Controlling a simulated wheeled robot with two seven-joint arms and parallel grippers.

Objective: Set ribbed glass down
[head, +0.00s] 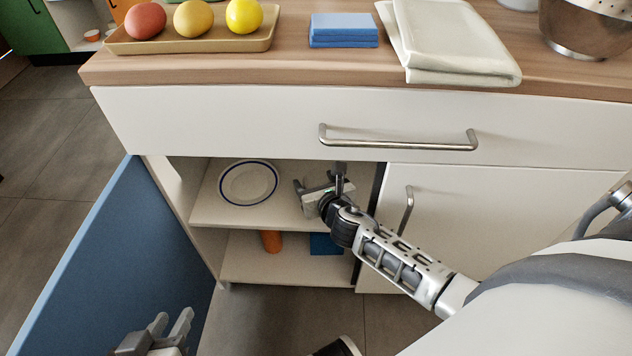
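My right gripper (312,190) reaches into the open lower cabinet, over the right part of its upper shelf (212,208). Its wrist and the far side of its fingers hide what lies between them. I cannot make out the ribbed glass clearly; a pale shape at the fingers may be glass or part of the gripper. I cannot tell whether these fingers are open or shut. My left gripper (171,326) is at the bottom left, in front of the blue door, with its fingers apart and nothing seen between them.
A blue-rimmed plate (248,183) is on the upper shelf, left of my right gripper. Below are an orange object (271,241) and a blue one (325,244). The blue cabinet door (120,262) stands open at left. A drawer handle (398,140) juts out above.

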